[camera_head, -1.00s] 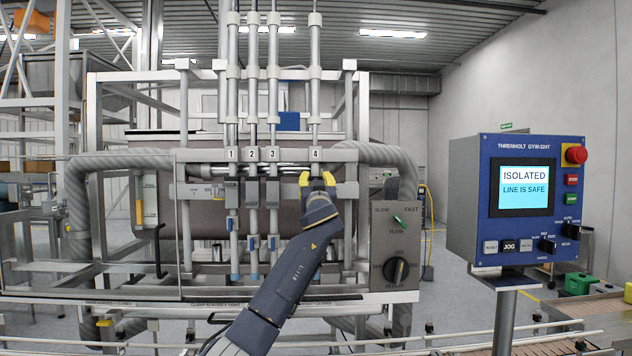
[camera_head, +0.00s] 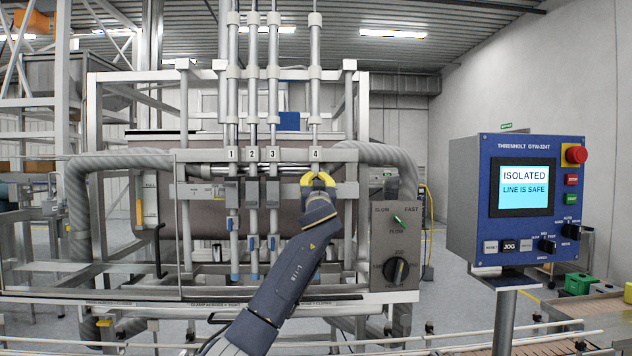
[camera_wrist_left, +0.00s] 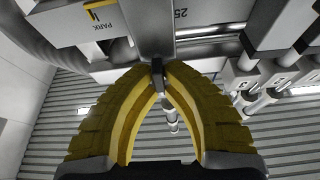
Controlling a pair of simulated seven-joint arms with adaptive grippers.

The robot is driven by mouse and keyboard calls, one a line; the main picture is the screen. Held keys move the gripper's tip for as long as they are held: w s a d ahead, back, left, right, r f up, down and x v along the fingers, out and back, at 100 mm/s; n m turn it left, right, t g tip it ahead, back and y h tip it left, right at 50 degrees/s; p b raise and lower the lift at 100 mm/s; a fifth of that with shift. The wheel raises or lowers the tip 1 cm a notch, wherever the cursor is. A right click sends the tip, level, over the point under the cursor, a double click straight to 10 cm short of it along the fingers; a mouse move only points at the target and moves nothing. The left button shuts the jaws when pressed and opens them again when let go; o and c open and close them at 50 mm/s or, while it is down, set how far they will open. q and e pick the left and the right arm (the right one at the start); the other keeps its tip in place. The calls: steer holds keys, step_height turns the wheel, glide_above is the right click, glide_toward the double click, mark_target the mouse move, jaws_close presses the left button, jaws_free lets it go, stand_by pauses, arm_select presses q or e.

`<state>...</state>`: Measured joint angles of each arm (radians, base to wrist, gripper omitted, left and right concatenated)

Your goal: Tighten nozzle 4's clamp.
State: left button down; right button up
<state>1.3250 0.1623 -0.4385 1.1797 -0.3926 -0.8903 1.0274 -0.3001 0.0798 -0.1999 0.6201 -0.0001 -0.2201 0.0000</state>
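Nozzle 4 (camera_head: 315,100) is the upright tube furthest right, with its "4" plate (camera_head: 316,155) on the crossbar. My left gripper (camera_head: 317,178) covers its clamp in the head view. In the left wrist view, a grey metal clamp block (camera_wrist_left: 148,28) stands above my yellow fingertips. The fingertips (camera_wrist_left: 157,72) are closed together on a small dark tab, the clamp's handle, below the block. The handle is mostly hidden between them. My right gripper is in neither view.
Nozzles 1, 2 and 3 (camera_head: 253,100) stand to the left, with grey clamp blocks (camera_head: 272,194) below their labels. A control box (camera_head: 395,243) with knobs is at the right. The blue panel's screen (camera_head: 523,187) reads "ISOLATED, LINE IS SAFE".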

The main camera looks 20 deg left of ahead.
arm_select(q)
steer(key=m+h, duration=0.2)
steer(key=m, duration=0.2)
steer(key=m+h, duration=0.2)
steer(key=m, duration=0.2)
steer(key=shift+w+d, duration=0.1)
steer(key=shift+d, duration=0.1)
steer(key=m+g+h, duration=0.1)
steer(key=m, duration=0.3)
steer(key=m+g+h, duration=0.1)
steer(key=m, duration=0.4)
steer(key=f+m+g+h, duration=0.1)
steer(key=m+h, duration=0.1)
steer(key=m, duration=0.2)
steer(key=shift+w+d+f+m, duration=0.1)
steer(key=shift+d+m, duration=0.2)
steer(key=shift+d, duration=0.1)
steer(key=c, duration=1.5)
jaws_free()
steer(key=shift+s+a, duration=0.15)
steer(key=shift+s, duration=2.85)
steer(key=shift+s+a, duration=0.1)
steer(key=shift+s, duration=2.9)
